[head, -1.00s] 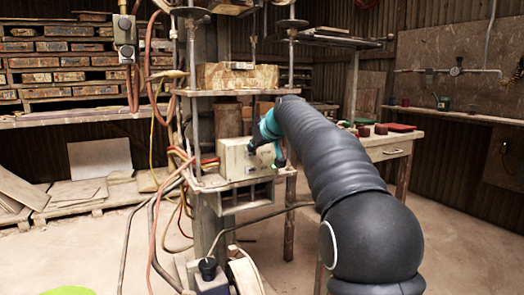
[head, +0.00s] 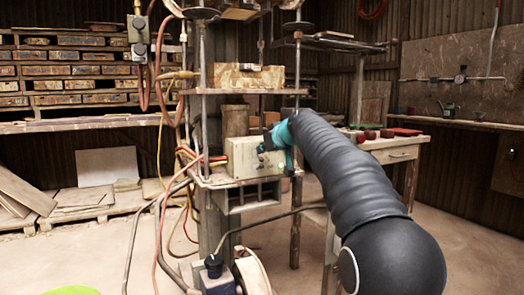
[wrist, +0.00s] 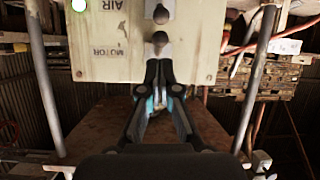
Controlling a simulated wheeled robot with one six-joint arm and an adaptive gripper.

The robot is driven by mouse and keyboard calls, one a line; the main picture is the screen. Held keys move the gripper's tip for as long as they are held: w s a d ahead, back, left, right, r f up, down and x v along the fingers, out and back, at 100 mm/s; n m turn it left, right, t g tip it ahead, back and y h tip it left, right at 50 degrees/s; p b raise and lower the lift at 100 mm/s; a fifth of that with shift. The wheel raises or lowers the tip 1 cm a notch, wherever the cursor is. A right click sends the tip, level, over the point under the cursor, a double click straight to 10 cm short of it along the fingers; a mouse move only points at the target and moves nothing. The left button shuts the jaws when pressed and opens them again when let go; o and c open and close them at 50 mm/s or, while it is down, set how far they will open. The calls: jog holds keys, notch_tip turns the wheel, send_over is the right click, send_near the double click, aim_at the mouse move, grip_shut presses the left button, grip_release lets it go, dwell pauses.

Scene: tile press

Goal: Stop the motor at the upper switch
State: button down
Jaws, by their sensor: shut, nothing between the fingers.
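The pale control box (head: 240,157) sits on the press frame, and fills the top of the wrist view (wrist: 205,45). In that view the lettering "AIR" and "MOTOR" stands beside two dark switches. The switch by "MOTOR" (wrist: 160,38) is the nearer to my fingers; the other switch (wrist: 161,12) is at the picture's top. The wrist picture looks turned over, so the motor switch seems to be the upper one. My gripper (wrist: 158,64) is shut and empty, its tips close to the motor switch; I cannot tell whether they touch. My arm partly hides the box in the head view.
A lit lamp (wrist: 79,5) shows at the box's corner. Upright metal rods (wrist: 45,85) flank my gripper. Cables and hoses (head: 165,215) hang left of the press. A bench (head: 390,148) stands behind my arm.

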jog(key=shift+r+p, duration=0.5)
jog(key=shift+r, duration=0.2)
